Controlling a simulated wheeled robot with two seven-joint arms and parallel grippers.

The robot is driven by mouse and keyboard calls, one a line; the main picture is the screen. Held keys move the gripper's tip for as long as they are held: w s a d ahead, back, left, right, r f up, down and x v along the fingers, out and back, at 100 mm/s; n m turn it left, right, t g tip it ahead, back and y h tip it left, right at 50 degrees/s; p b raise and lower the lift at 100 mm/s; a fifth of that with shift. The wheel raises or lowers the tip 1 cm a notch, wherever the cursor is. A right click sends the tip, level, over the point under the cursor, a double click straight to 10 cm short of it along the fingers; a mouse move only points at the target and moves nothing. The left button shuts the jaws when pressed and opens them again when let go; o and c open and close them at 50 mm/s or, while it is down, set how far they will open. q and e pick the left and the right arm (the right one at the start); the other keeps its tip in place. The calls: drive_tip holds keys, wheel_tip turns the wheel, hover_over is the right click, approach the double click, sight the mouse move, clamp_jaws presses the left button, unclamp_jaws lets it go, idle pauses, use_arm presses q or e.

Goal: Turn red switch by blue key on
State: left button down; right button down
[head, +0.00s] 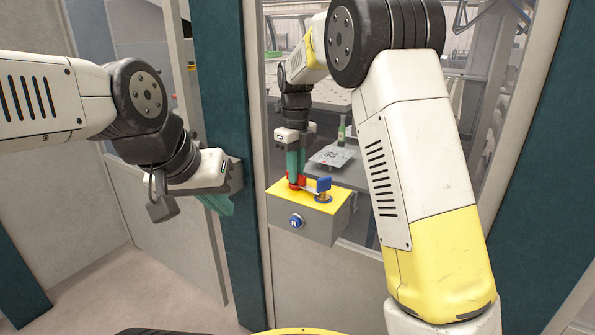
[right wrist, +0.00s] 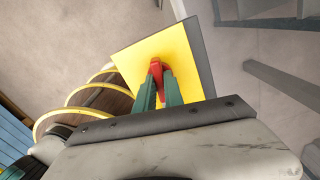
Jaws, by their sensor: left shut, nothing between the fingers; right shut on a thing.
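The red switch (head: 299,180) sits on the yellow top (head: 283,190) of a grey control box (head: 310,229). The blue key (head: 323,186) stands on the same top, just right of the switch. My right gripper (head: 295,172) points down from above with its green fingers shut on the red switch. In the right wrist view the red switch (right wrist: 158,72) shows between the fingertips of the right gripper (right wrist: 158,88); the blue key cannot be made out there. My left gripper (head: 222,204) is shut and empty, left of the box, by the dark teal post.
A blue round button (head: 297,222) is on the box's front face. The teal post (head: 232,120) stands left of the box. Behind a window frame are a green bottle (head: 342,132) and a grey scale-like device (head: 333,155). My right arm passes close right of the box.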

drive_tip(key=c, duration=1.4)
unclamp_jaws()
drive_tip(key=shift+c, duration=0.2)
drive_tip(key=shift+r, duration=0.1)
wheel_tip(320, 180, up, 8)
drive_tip(key=shift+f, duration=0.15)
